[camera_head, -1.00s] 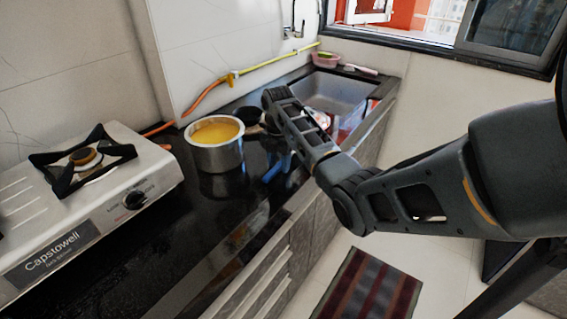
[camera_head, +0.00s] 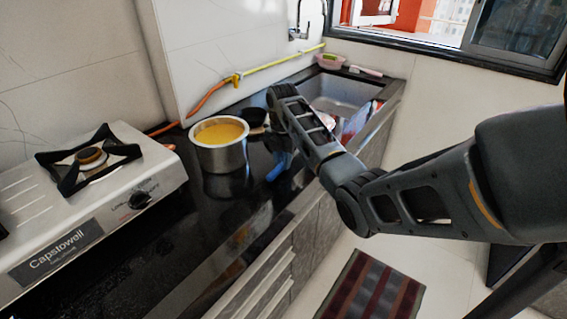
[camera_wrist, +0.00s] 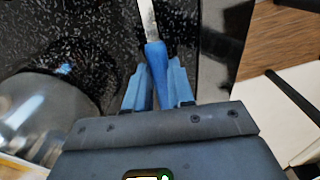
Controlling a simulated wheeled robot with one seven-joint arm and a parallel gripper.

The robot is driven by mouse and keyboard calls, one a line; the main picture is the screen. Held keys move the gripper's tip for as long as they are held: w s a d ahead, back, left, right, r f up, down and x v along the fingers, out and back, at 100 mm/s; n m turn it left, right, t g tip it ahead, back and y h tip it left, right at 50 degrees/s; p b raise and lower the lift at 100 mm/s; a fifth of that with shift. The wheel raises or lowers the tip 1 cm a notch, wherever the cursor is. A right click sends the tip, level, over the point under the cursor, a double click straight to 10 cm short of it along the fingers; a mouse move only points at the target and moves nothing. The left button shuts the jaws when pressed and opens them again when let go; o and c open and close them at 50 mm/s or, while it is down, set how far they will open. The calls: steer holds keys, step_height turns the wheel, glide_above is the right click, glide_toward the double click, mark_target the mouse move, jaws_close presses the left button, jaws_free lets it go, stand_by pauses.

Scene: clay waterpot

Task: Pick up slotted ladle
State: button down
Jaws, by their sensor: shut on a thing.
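The slotted ladle shows in the wrist view as a blue handle (camera_wrist: 155,58) with a thin metal shaft running up out of the top of the picture. Its slotted head is out of that view. My gripper (camera_wrist: 158,80) has its blue fingers on both sides of the handle and is shut on it, over the black counter. In the head view a bit of blue (camera_head: 280,166) shows below the end of my arm, too small to tell finger from handle. I cannot tell whether the ladle touches the counter.
A metal pot (camera_head: 220,156) with yellow content stands left of my gripper. A dark pan (camera_head: 253,116) is behind it. A gas stove (camera_head: 90,205) is at the left, a sink (camera_head: 340,93) at the back right. The black counter (camera_head: 190,235) in front is clear.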

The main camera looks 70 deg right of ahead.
step_height(320, 180, up, 3)
steer(key=shift+w+d+f, duration=0.1)
steer(key=s+d+r+p, duration=0.1)
steer(key=s+d+r, duration=0.6)
steer(key=s, duration=0.2)
steer(key=shift+d, duration=0.15)
steer(key=shift+s+r, duration=0.1)
steer(key=shift+s, duration=0.05)
stand_by(0.6)
